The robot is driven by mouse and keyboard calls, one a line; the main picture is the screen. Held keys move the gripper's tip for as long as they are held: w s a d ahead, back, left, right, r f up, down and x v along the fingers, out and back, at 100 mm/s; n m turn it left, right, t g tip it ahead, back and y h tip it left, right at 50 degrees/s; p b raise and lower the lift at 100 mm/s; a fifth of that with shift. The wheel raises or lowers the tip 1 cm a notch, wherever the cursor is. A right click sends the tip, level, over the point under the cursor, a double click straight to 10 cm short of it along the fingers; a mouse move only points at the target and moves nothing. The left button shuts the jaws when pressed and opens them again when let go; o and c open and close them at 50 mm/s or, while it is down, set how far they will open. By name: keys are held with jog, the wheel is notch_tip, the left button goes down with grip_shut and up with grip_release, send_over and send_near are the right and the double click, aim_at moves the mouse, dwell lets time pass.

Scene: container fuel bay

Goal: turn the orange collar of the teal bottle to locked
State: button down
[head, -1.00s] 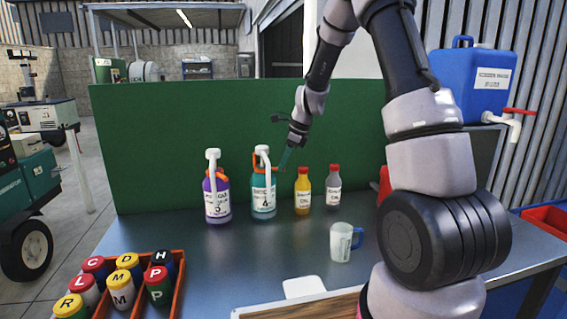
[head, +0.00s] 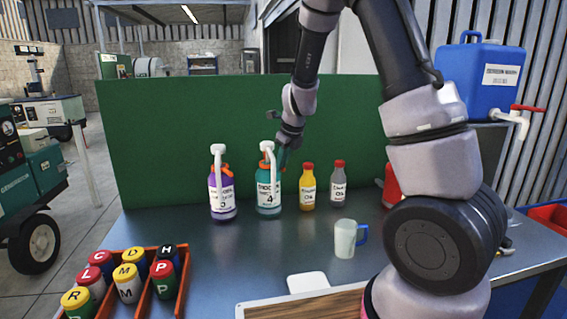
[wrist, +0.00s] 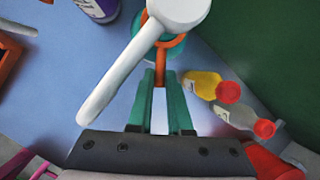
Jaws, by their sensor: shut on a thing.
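My gripper (head: 282,157) reaches in from the upper right, beside the neck. In the wrist view, my gripper's teal fingers (wrist: 164,82) are shut on the collar's orange lever (wrist: 161,62), which points toward the palm. The white pump head (wrist: 178,10) covers much of the collar. I cannot read any lock mark.
A purple bottle (head: 222,200) with a similar top stands close on the left. A yellow bottle (head: 307,194) and a grey bottle (head: 338,190) stand on the right. A mug (head: 345,240) is in front. A green panel (head: 180,130) rises behind.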

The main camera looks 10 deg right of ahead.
dwell(0.4)
jog(key=c, duration=0.8)
grip_release()
jog(key=shift+c, duration=0.2)
jog(key=v, duration=1.1)
jog(key=shift+f, duration=0.1)
